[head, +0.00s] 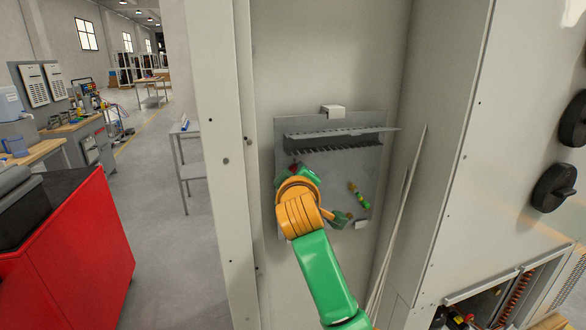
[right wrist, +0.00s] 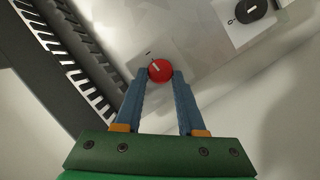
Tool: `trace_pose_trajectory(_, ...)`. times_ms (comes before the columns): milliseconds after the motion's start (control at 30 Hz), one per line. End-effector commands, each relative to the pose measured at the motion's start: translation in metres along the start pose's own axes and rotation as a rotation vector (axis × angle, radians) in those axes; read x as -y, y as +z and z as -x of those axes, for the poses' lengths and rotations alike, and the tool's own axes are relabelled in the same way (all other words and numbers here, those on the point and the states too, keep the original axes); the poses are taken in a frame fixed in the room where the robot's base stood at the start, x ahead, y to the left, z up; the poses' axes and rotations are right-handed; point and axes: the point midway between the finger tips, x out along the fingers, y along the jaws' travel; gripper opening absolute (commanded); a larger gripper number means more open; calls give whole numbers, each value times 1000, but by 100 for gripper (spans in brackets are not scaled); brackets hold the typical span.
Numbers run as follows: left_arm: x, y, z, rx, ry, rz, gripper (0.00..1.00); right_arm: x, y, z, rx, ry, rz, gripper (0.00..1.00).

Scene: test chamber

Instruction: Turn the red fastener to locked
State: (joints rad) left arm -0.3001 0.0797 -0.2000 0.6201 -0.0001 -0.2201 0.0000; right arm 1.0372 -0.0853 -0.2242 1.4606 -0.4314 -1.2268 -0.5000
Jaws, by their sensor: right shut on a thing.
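The red fastener (right wrist: 160,71) is a round red knob with a white line on its face, on the grey panel (head: 338,122). In the right wrist view its line slants toward the upper left, near a short dark mark on the panel. My right gripper (right wrist: 161,76) has its two blue fingers shut around the knob, one on each side. In the head view a bit of dark red shows by the right gripper (head: 292,168); my orange and green arm hides much of that area. My left gripper is not in view.
A slotted dark rail (head: 335,138) juts from the panel above the gripper; it is close at left in the right wrist view. A black knob (right wrist: 250,10) sits on a white plate. Cabinet walls flank the panel. A red cabinet (head: 75,250) stands at left.

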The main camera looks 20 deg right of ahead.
Motion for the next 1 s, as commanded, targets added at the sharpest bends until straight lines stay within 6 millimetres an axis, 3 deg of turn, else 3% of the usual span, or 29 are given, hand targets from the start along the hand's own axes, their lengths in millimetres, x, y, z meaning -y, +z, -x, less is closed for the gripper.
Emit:
trace_pose_trajectory(800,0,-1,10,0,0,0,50,9,5,-2,17,-61,-102,0)
trace_pose_trajectory(833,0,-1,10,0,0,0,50,9,5,-2,17,-61,-102,41)
trace_pose_trajectory(933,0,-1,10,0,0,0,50,8,4,-2,16,-59,-102,68)
trace_pose_trajectory(1000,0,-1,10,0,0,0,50,7,4,-2,15,-56,-102,69)
